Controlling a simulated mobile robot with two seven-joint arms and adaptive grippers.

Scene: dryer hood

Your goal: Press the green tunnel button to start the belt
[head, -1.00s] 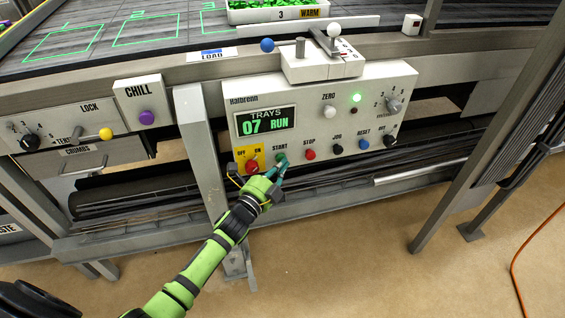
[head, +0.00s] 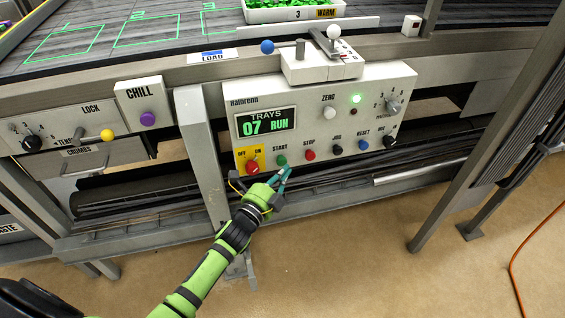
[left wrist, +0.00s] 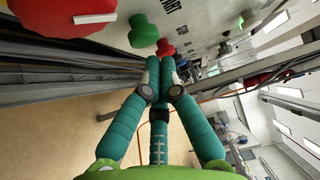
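The green START button (head: 281,160) sits on the white control panel (head: 378,113), between the red-on-yellow switch and the red STOP button. My left gripper (head: 287,172) has its teal fingers just below and in front of the green button, a small gap away. In the left wrist view the green button (left wrist: 142,32) shows clear of the fingertips (left wrist: 160,60), which are drawn together with nothing between them. The panel display (head: 266,122) reads TRAYS 07 RUN, and a green lamp (head: 355,99) is lit. My right gripper is not in view.
The red STOP button (head: 310,155) and the yellow-backed red switch (head: 252,167) flank the green button. A grey post (head: 203,150) stands left of the panel. A white tray (head: 290,15) of green pieces is on the belt above. Dark rails run below the panel.

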